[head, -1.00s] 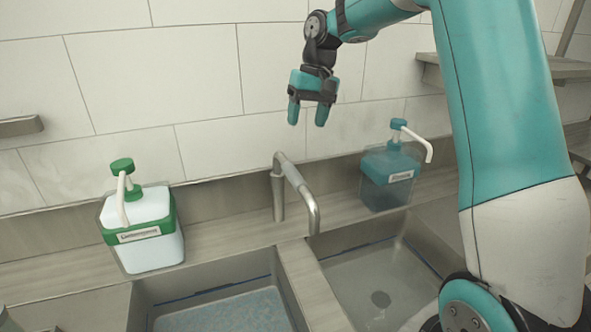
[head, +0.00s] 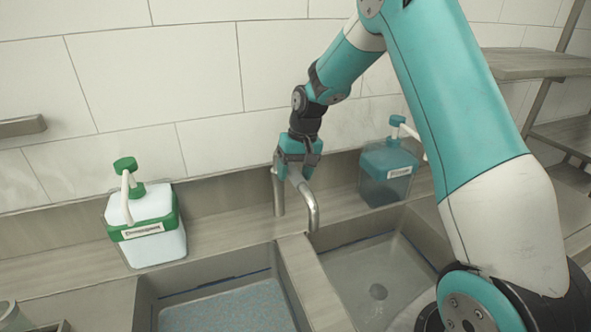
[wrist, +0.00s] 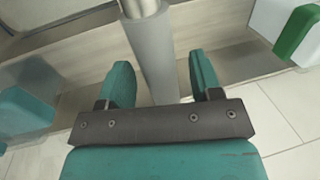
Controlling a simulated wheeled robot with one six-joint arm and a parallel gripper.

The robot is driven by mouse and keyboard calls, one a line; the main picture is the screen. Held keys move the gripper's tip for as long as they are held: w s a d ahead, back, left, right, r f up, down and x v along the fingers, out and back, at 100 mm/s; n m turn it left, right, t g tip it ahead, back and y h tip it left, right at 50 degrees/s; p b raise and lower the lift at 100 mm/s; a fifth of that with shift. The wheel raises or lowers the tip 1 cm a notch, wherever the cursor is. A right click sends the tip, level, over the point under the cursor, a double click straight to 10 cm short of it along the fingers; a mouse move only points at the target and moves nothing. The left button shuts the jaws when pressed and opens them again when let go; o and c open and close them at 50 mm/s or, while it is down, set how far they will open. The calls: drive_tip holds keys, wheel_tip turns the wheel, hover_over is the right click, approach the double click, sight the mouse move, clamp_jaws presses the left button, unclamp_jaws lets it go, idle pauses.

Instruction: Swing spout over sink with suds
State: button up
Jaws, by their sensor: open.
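The metal spout (head: 312,208) rises behind the two basins and bends forward, its tip hanging near the divider between them. The left basin (head: 287,291) holds a speckled blue-grey layer that looks like suds. The right basin (head: 340,290) shows a bare floor and a round drain. My gripper (head: 296,173) is open and points down at the top of the spout. In the wrist view the grey spout pipe (wrist: 150,52) runs between the spread fingers of my gripper (wrist: 160,76). Whether either finger touches it I cannot tell.
A white and green pump bottle (head: 150,247) stands on the ledge left of the spout. A teal pump bottle (head: 388,178) stands close on the right. The tiled wall (head: 190,60) is just behind. A shelf (head: 535,65) is at the right.

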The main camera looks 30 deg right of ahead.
clamp_jaws()
drive_tip(key=shift+a, duration=0.1)
